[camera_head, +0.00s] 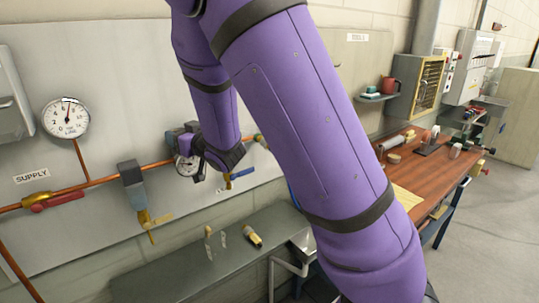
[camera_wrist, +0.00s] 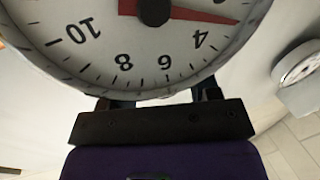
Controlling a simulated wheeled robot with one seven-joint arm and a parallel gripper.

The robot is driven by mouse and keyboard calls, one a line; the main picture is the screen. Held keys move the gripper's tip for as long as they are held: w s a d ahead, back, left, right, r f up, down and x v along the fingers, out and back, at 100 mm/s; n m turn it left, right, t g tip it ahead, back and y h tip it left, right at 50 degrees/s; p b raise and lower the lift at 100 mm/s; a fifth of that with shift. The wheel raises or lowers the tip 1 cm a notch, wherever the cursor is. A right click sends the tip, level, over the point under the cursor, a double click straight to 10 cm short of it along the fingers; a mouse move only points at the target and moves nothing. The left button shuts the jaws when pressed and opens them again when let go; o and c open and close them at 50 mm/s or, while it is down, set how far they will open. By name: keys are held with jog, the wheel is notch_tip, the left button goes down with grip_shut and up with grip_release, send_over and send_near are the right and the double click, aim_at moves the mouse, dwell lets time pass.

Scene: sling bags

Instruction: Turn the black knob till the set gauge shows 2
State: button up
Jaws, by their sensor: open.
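The set gauge (camera_head: 187,166) is a round white dial on the copper pipe, partly covered by my gripper (camera_head: 203,148). In the wrist view the dial of the set gauge (camera_wrist: 110,45) fills the top, upside down. Its red needle (camera_wrist: 205,17) points a little below 4, at about 3. The black knob cannot be made out in either view; the gauge and my gripper block that spot. In the wrist view my gripper (camera_wrist: 162,100) has its two fingers apart, reaching behind the dial. Their tips are hidden, so contact with the knob cannot be told.
The supply gauge (camera_head: 66,118) hangs left, above a red-handled valve (camera_head: 54,201). A grey bench (camera_head: 170,277) lies below. A wooden workbench (camera_head: 430,170) stands at the right. Open floor lies beyond it.

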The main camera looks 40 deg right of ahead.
jog(key=shift+a+m+t+h, duration=0.15)
jog(key=shift+m+h, duration=0.85)
jog(key=shift+h, duration=0.55)
jog(key=shift+a+m+t+h, duration=0.15)
jog(key=shift+m+h, duration=0.85)
jog(key=shift+h, duration=0.55)
jog(key=shift+m+g+h, duration=0.8)
jog(key=shift+m+h, duration=1)
jog(key=shift+h, duration=1)
